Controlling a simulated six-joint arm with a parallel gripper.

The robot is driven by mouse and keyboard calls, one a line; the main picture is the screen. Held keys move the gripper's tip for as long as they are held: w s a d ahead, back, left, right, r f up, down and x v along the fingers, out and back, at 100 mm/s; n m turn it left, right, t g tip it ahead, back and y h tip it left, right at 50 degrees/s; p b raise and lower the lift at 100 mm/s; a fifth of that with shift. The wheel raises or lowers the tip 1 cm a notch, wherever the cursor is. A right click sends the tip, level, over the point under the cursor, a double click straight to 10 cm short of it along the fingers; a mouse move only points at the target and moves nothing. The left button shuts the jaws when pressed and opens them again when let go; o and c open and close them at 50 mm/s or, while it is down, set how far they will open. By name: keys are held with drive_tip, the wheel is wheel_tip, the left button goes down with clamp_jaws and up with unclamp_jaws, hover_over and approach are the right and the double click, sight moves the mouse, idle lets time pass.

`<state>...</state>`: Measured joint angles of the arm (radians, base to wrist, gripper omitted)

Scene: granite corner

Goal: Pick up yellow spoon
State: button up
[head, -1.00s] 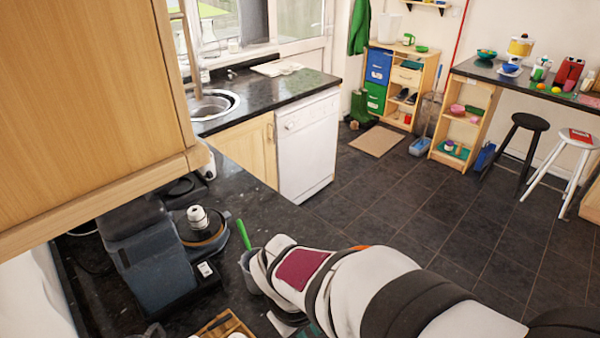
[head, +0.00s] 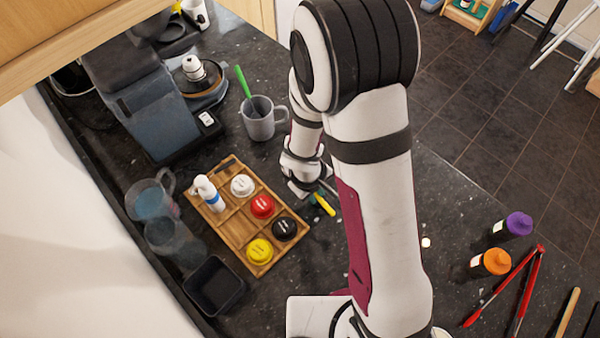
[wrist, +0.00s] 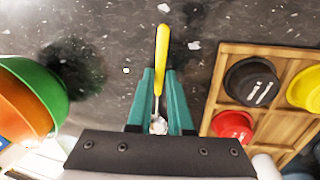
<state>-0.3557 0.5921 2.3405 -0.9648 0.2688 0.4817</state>
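The yellow spoon (wrist: 161,60) has a yellow handle and a metal bowl end. In the wrist view it lies lengthwise in line with my gripper (wrist: 160,72), its handle reaching past the teal fingertips and its metal end between the fingers. Little room shows on either side of it; I cannot tell whether the fingers touch it. In the head view the yellow handle (head: 323,204) shows just below my gripper, right of the wooden tray, close over the dark counter. The arm hides part of the gripper there.
A wooden tray (head: 230,228) with several coloured lids stands close left of my gripper. A grey mug (head: 262,123) holding a green utensil stands behind. Purple (head: 513,225) and orange (head: 491,262) bottles and red tongs (head: 517,292) lie to the right. A green-and-orange bowl (wrist: 30,100) shows in the wrist view.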

clamp_jaws()
